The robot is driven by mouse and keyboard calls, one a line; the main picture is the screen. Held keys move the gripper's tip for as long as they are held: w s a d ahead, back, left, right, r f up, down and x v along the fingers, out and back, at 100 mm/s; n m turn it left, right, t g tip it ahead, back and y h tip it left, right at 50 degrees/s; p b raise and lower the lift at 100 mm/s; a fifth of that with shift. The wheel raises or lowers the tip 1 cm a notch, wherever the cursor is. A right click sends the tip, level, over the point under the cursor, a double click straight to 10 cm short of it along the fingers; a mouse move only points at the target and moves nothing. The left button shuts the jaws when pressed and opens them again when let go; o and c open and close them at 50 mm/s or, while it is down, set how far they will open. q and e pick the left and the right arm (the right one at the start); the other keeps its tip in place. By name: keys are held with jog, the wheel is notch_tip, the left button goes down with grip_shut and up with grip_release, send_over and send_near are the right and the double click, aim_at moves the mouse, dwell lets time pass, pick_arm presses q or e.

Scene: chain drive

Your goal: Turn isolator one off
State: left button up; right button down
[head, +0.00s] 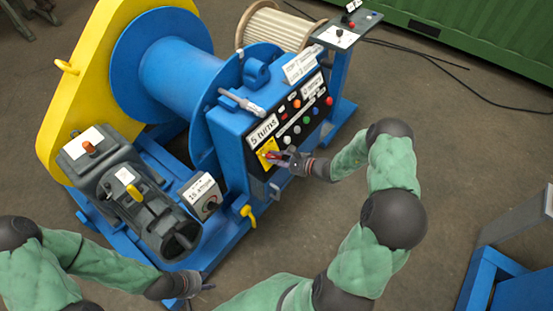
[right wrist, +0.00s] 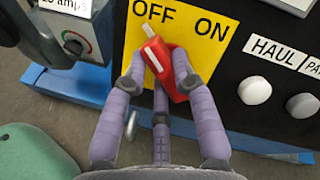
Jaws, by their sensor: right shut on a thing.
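A red isolator handle (right wrist: 168,72) with a white stripe sits on a yellow plate (right wrist: 195,50) marked OFF and ON. The handle is tilted, and its striped end points up and left towards OFF. My right gripper (right wrist: 160,85) is shut on the handle, with fingers on both sides of it. In the head view the yellow plate (head: 267,152) is at the lower left of the blue cabinet's black panel, and my right gripper (head: 285,160) partly covers it. My left gripper (head: 204,289) is low over the floor, away from the panel; its finger opening is too small to tell.
A "5 turns" label (head: 263,131) and several coloured buttons are near the plate. A "16 amps" dial box (head: 207,199) and a yellow lever (head: 248,214) are to the lower left. A blue winch drum (head: 180,75) stands behind.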

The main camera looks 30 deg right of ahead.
jog(key=c, duration=1)
grip_release()
jog(key=v, duration=1.2)
